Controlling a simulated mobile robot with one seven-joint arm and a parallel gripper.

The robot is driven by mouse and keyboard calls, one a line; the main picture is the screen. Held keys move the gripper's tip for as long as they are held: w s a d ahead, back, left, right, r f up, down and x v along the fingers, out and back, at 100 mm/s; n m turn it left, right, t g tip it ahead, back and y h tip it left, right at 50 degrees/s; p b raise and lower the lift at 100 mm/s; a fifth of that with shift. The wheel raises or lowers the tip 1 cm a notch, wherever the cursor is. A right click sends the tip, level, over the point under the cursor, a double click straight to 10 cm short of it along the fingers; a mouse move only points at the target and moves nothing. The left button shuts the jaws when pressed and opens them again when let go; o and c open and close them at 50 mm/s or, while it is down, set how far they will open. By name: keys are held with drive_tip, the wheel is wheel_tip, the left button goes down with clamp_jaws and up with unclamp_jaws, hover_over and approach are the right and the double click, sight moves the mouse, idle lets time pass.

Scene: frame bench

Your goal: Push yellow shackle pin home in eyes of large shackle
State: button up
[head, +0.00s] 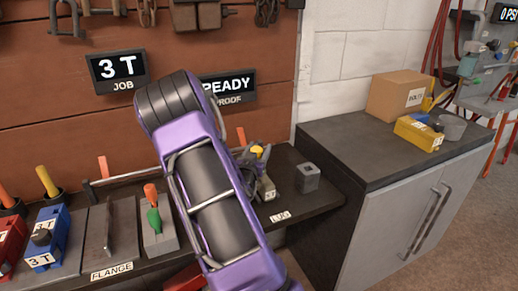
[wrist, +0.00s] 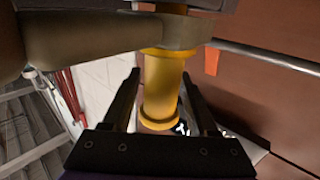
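The yellow shackle pin (wrist: 162,85) is in the middle of the wrist view, with its flanged near end toward my gripper. The grey-brown large shackle (wrist: 100,38) crosses the top of the wrist view. The far eye cannot be made out.
A grey block with a square hole (head: 307,177) stands right of the work spot on the dark bench. A cabinet (head: 360,150) with a cardboard box (head: 396,94) and yellow bin (head: 418,133) is further right. An orange-and-green tool (head: 152,215) and blue block (head: 45,238) are left.

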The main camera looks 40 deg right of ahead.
drive_tip(key=shift+o, duration=0.5)
drive_tip(key=v, duration=1.7)
drive_tip(key=shift+a, duration=0.2)
